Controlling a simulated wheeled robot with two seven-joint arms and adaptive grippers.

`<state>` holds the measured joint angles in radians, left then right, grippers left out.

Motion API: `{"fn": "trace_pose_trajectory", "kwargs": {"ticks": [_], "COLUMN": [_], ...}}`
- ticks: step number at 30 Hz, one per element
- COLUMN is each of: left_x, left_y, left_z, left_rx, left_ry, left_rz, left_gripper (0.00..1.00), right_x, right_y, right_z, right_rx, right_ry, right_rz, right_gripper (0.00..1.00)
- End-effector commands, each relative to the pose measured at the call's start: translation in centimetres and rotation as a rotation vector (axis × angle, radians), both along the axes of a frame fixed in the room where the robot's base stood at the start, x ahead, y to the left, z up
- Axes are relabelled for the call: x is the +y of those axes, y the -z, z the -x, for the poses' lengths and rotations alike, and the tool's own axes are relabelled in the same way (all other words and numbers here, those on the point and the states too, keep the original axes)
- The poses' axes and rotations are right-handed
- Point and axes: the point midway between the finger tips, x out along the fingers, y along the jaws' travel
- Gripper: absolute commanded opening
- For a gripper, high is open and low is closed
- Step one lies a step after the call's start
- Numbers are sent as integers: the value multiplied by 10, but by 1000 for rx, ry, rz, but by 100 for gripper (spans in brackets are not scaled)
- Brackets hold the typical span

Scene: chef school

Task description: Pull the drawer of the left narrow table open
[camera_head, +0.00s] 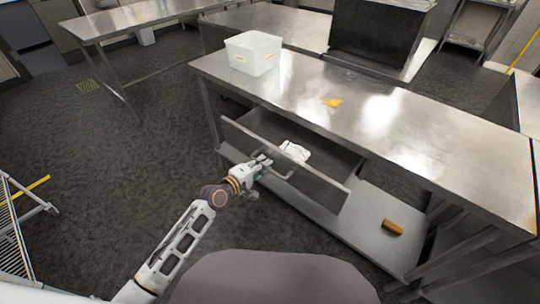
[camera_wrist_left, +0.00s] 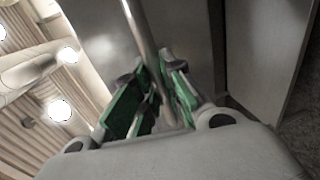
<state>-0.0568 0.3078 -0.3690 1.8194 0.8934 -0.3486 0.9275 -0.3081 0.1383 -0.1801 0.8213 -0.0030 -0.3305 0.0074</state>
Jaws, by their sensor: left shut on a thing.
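The steel table (camera_head: 310,88) stands right of centre in the head view. Its drawer (camera_head: 318,184) is pulled well out, with its front panel tilted in the picture and a white item (camera_head: 295,151) inside. My left gripper (camera_head: 262,163) is at the drawer's handle (camera_head: 285,170), near the middle of the front panel. In the left wrist view the bar of the handle (camera_wrist_left: 139,35) runs down between the green-padded fingers (camera_wrist_left: 155,95), which are shut on it. My right gripper is in neither view.
A white plastic bin (camera_head: 253,54) and a small yellow item (camera_head: 332,102) are on the table top. A brown block (camera_head: 393,227) lies on the lower shelf (camera_head: 372,238). A wire rack (camera_head: 14,235) stands at the far left. The dark floor (camera_head: 130,150) left of the drawer is clear.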

Motion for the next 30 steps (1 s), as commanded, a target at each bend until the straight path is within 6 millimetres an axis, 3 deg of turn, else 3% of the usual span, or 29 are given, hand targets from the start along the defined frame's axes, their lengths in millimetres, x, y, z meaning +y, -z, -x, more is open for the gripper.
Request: {"fn": "trace_pose_trajectory", "kwargs": {"ticks": [6, 15, 30], "left_x": [21, 41, 49], "left_y": [2, 2, 1], "left_z": [30, 57, 67], "left_rx": [5, 2, 1], "left_ry": [2, 1, 0], "left_rz": [-4, -2, -1], "left_gripper": [0, 0, 0], "right_x": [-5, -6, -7], "right_y": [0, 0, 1], "right_z": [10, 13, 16], "right_rx": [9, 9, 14], "right_ry": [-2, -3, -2], "right_rz": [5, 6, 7], "right_gripper": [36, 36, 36]}}
